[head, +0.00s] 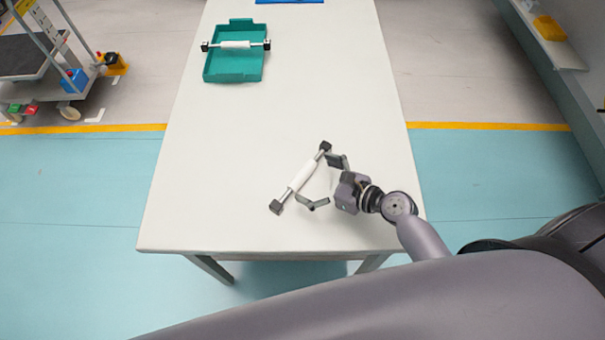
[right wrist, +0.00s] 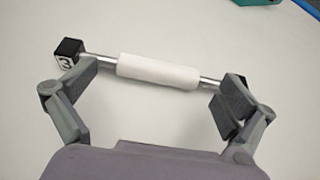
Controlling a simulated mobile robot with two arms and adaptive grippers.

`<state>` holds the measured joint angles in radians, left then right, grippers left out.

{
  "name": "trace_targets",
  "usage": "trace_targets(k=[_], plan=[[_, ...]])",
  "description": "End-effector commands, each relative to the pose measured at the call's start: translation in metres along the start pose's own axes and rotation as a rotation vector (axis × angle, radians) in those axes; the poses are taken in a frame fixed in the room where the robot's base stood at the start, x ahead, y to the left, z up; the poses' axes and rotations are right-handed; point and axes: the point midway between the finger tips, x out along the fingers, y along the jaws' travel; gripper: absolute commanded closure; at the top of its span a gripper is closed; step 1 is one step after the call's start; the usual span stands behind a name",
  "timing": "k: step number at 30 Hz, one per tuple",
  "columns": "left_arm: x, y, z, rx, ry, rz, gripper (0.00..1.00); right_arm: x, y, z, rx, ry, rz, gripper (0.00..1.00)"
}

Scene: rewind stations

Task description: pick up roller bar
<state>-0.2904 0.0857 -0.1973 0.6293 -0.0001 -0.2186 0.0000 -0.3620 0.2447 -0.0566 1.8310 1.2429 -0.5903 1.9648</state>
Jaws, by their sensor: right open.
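A roller bar (head: 302,177) lies slanted on the white table, with a white sleeve, metal rod ends and dark end blocks. It also shows in the right wrist view (right wrist: 157,71), where its left block bears a white mark. My right gripper (head: 325,180) is open, with its fingers spread wide along the bar, one near each end. In the right wrist view the fingertips (right wrist: 158,90) are close to the rod; I cannot tell whether they touch it. A second roller bar (head: 237,44) lies across a green tray (head: 233,69) at the far end. My left gripper is not in view.
The white table (head: 210,180) is clear between the bar and the tray. A blue item (head: 290,1) is at the table's far edge. A grey cart (head: 50,60) stands on the floor at left, and a shelf with a yellow bin (head: 549,28) is at right.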

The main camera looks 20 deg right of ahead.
Motion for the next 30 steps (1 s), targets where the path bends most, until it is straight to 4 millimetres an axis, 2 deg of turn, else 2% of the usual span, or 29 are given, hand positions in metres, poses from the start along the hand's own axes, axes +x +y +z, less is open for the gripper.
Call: trace_targets(k=[3, 6, 14, 30], plan=[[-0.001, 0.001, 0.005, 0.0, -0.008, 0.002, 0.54, 0.018, -0.002, -0.001, 0.002, -0.003, 0.0, 0.0], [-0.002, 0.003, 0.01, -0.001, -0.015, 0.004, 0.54, 0.027, -0.002, -0.002, 0.0, -0.001, 0.0, 0.0], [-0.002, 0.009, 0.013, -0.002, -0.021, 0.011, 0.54, 0.03, -0.002, -0.003, 0.0, 0.0, 0.0, 0.0], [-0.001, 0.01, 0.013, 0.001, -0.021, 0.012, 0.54, 0.029, -0.001, -0.005, -0.002, 0.004, 0.001, 0.35]])
